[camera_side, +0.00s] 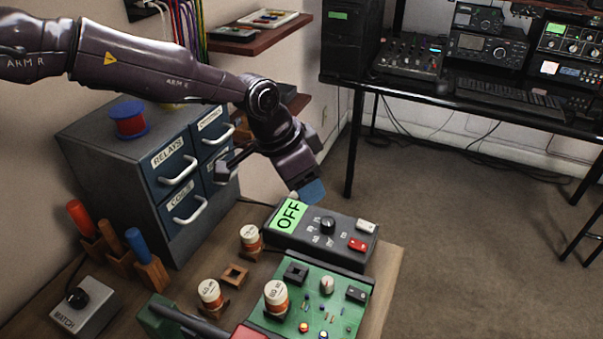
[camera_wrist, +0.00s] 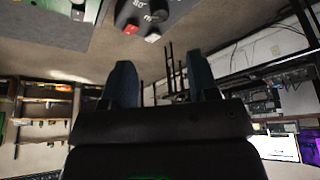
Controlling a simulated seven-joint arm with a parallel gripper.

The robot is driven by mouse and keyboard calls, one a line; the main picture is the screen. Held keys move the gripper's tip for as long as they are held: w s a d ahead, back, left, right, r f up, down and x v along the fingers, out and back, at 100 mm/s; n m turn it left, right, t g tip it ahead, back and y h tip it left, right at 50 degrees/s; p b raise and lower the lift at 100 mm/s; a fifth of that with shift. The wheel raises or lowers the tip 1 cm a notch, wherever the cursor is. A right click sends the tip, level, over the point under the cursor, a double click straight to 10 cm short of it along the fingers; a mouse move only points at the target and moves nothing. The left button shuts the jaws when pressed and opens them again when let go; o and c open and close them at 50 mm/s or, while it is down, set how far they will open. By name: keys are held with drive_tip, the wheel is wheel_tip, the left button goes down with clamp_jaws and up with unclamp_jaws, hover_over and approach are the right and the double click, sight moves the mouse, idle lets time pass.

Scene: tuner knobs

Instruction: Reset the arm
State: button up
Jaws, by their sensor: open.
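My gripper (camera_side: 310,190) hangs in the side view above the back left end of the dark control box, close to its green OFF display (camera_side: 288,215). In the wrist view my gripper (camera_wrist: 165,85) shows two blue fingers spread apart with nothing between them. The control box (camera_side: 318,236) has a black knob (camera_side: 327,225), a white switch (camera_side: 366,226) and a red switch (camera_side: 357,244). In the wrist view the knob (camera_wrist: 155,5) is partly cut off at the top edge. The side view does not show whether the fingertips touch the box.
A green circuit board (camera_side: 335,290), several coils (camera_side: 250,238) and a MATCH box (camera_side: 85,306) share the bench. A drawer cabinet (camera_side: 110,160) with a blue-red spool (camera_side: 128,118) stands behind, close under my arm. Screwdrivers (camera_side: 145,255) stand at left. Open floor (camera_side: 450,200) lies right.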

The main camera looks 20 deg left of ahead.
drive_tip(key=shift+s+a+r, duration=0.15)
drive_tip(key=shift+r, duration=0.35)
drive_tip(key=s+a+r+n+t+y, duration=0.1)
drive_tip(key=s+a+r+n, duration=0.1)
drive_tip(key=s+a+r, duration=0.5)
drive_tip(key=s+a+r+n+y, duration=0.1)
drive_tip(key=s+a+r+n, duration=0.15)
drive_tip(key=a+r, duration=0.7)
drive_tip(key=s+a+n, duration=0.1)
drive_tip(key=s+a, duration=0.3)
drive_tip(key=s, duration=0.3)
drive_tip(key=s+a+n, duration=0.2)
drive_tip(key=s+a, duration=0.2)
drive_tip(key=s, duration=0.3)
drive_tip(key=s+a+n+t+y, duration=0.1)
drive_tip(key=s+a, duration=0.2)
drive_tip(key=s, duration=0.5)
drive_tip(key=shift+a+r, duration=0.35)
drive_tip(key=shift+a, duration=0.05)
